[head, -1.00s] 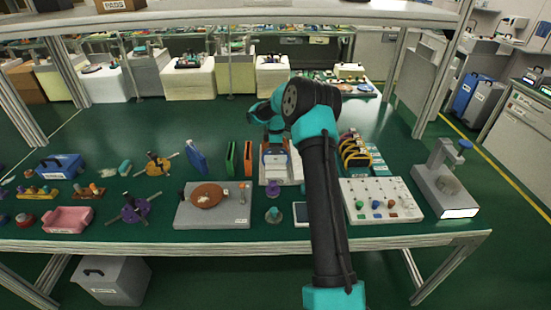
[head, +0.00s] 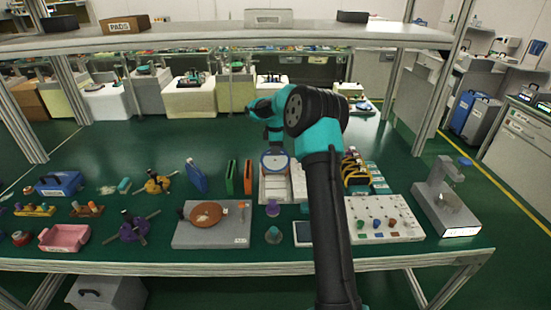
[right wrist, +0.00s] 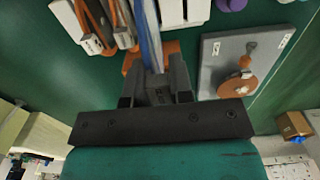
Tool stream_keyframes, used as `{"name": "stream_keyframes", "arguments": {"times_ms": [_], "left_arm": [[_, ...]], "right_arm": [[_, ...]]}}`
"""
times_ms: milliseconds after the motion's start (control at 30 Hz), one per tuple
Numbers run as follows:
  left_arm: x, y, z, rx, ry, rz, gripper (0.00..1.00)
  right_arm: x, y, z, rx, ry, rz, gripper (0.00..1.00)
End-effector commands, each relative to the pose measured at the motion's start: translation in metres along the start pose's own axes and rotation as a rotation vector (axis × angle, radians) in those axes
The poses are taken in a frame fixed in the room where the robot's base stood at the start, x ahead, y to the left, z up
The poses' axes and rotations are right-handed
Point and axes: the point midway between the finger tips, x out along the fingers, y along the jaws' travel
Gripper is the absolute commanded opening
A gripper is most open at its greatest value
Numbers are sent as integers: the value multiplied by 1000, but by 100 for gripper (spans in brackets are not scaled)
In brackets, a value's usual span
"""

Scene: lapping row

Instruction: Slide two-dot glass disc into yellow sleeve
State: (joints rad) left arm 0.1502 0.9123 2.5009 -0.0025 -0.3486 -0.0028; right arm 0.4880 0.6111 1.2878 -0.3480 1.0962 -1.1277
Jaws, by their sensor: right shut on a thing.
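My right gripper (head: 268,146) is shut on a round pale disc with a blue rim (head: 274,162), held upright over the white tray. The right wrist view shows the disc edge-on (right wrist: 149,35) between the fingers (right wrist: 155,82). I cannot make out dots on it. Rounded yellow-and-black pieces (head: 354,169) stand in a row right of my right arm, partly hidden by it. I cannot tell which is the yellow sleeve. My left gripper is not in view.
A white tray (head: 272,191) lies below the disc. Green (head: 231,176) and orange (head: 248,178) upright pieces stand left of it. A grey plate (head: 190,238) with a brown disc lies front left. A white board with coloured knobs (head: 410,229) lies front right.

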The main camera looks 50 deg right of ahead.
Motion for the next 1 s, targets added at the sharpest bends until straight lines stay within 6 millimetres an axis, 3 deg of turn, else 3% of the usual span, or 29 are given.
{"name": "stream_keyframes", "arguments": {"times_ms": [700,867,1000], "left_arm": [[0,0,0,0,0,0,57],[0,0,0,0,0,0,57],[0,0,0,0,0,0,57]], "right_arm": [[-10,1,1,15,0,0,0],[-28,6,8,110,1,2,0],[-57,13,20,273,2,5,0]]}}
